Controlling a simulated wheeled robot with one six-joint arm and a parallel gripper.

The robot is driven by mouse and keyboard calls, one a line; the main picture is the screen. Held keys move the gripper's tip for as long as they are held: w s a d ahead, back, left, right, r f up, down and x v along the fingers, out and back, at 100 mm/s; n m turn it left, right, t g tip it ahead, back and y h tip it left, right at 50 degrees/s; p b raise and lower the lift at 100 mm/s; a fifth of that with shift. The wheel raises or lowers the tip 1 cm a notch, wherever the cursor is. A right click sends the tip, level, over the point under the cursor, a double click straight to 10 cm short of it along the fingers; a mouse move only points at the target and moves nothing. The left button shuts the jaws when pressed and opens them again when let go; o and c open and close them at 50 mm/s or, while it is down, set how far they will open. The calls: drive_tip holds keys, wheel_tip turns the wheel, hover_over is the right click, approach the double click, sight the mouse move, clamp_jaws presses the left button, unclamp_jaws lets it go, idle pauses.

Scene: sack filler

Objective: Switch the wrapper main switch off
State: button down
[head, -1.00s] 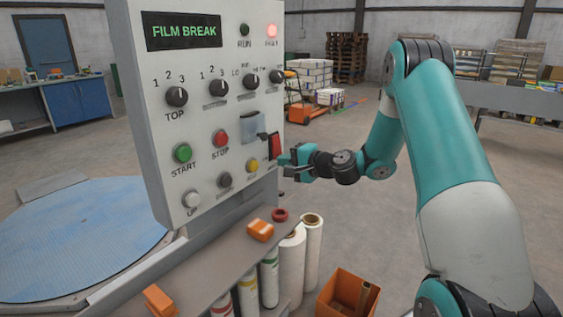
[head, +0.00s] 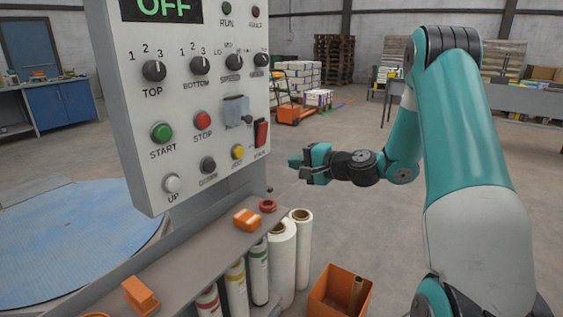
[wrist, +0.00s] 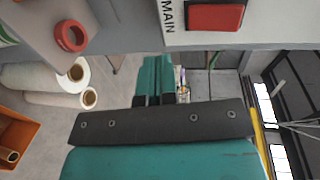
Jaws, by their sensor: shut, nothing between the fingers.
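The wrapper main switch (head: 260,133) is a red rocker at the lower right of the grey control panel (head: 190,100). In the wrist view the red rocker (wrist: 215,16) shows at the top beside the label MAIN. The panel display (head: 160,8) reads OFF, and the RUN and FAULT lamps look dark. My gripper (head: 293,162) is right of the panel, a little below the switch and apart from it. Its fingers (wrist: 154,75) are together with nothing between them.
A shelf below the panel carries orange tools (head: 247,219) and a red ring (head: 267,206). White film rolls (head: 282,255) and an orange bin (head: 338,295) stand below. A blue turntable (head: 60,240) lies at left. Open floor is right of the panel.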

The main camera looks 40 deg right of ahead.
drive_tip(key=shift+s+d+f+b, duration=0.15)
drive_tip(key=shift+s+d+b, duration=0.1)
drive_tip(key=shift+s, duration=0.6)
drive_tip(key=shift+s+d+f+b, duration=0.1)
drive_tip(key=shift+s+d+b, duration=0.1)
drive_tip(key=shift+s, duration=0.7)
drive_tip(key=shift+s+d+f+b, duration=0.15)
drive_tip(key=shift+s+d, duration=0.1)
drive_tip(key=shift+s, duration=0.6)
drive_tip(key=s+a+r+n+g+y+p, duration=0.15)
drive_tip(key=a+n+g, duration=0.3)
drive_tip(key=a, duration=0.55)
drive_tip(key=s+a+r+n+g+y, duration=0.35)
drive_tip(key=a+n, duration=0.25)
drive_tip(key=a, duration=0.4)
drive_tip(key=s+a+r+n+g+h+p, duration=0.1)
drive_tip(key=s+a+n+g+h, duration=0.2)
drive_tip(key=s, duration=0.7)
drive_tip(key=s+a+r+n+g+h+p, duration=0.1)
drive_tip(key=s+a+n+g+h, duration=0.2)
drive_tip(key=s+a+n, duration=0.4)
drive_tip(key=s+g, duration=0.1)
drive_tip(key=s, duration=0.2)
drive_tip(key=shift+s+r+h, duration=0.2)
drive_tip(key=shift+r+h, duration=0.1)
drive_tip(key=shift+r, duration=0.1)
drive_tip(key=shift+n, duration=0.25)
